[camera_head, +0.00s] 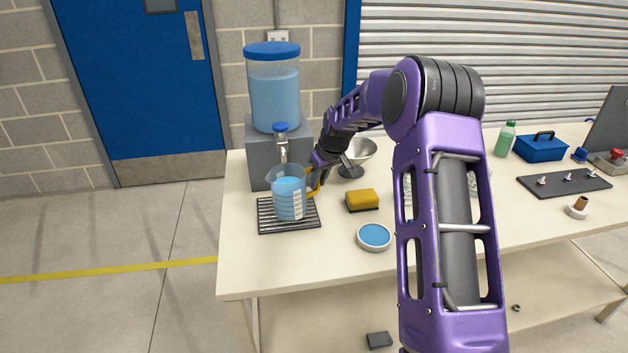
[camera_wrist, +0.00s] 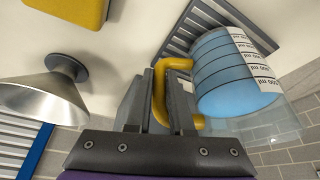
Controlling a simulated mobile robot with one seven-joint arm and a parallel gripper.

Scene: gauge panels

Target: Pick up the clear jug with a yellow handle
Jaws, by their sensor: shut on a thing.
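The clear jug (camera_head: 289,198) holds blue liquid and has white measuring marks and a yellow handle (camera_head: 314,182). It stands on a dark slatted drip tray (camera_head: 266,224), below the tap of the dispenser. My gripper (camera_head: 318,178) is at the jug's right side, shut on the yellow handle. In the wrist view the handle (camera_wrist: 159,85) lies between the jaws (camera_wrist: 155,105), and the jug (camera_wrist: 228,85) shows beside them with the slatted tray behind it. Whether the jug's base touches the tray is hard to tell.
A dispenser (camera_head: 273,90) with blue liquid and a blue lid stands on a grey block behind the jug. A metal funnel (camera_head: 360,151), a yellow sponge (camera_head: 362,199) and a round blue-filled dish (camera_head: 374,236) are to the right. The table's front left is clear.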

